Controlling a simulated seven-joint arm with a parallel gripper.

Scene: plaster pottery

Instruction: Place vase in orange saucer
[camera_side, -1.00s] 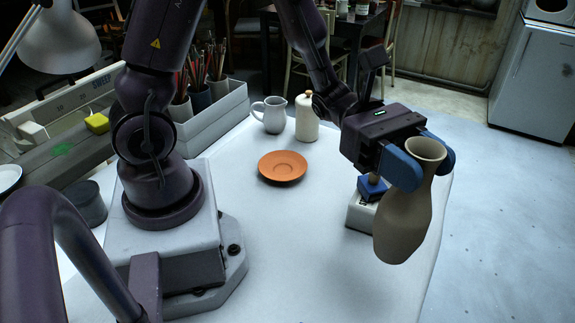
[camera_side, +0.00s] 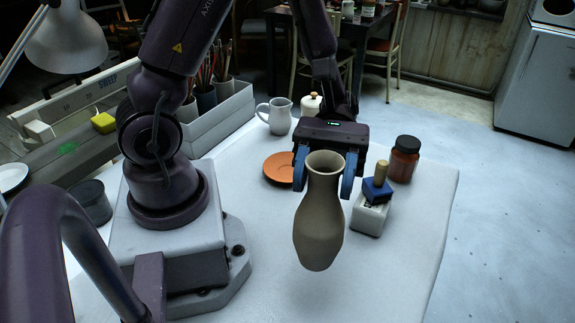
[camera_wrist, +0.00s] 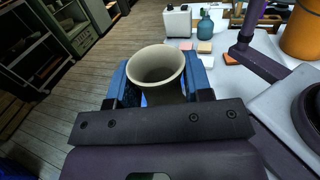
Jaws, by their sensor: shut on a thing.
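The grey-brown vase (camera_side: 319,222) is upright in my gripper (camera_side: 325,175), whose blue fingers are shut on its neck from both sides. The vase hangs above the white table, and its wide mouth (camera_wrist: 156,65) faces up in the wrist view, between the blue fingers. The orange saucer (camera_side: 278,169) lies flat on the table, behind and left of the vase in the side view. Its right part is hidden by my gripper. Nothing shows on its visible part.
A grey pitcher (camera_side: 275,116) and a cream bottle (camera_side: 311,104), partly hidden, stand behind the saucer. A blue-topped stamp on a white block (camera_side: 370,215) and a brown jar (camera_side: 403,160) stand right of the vase. The front table area is clear.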

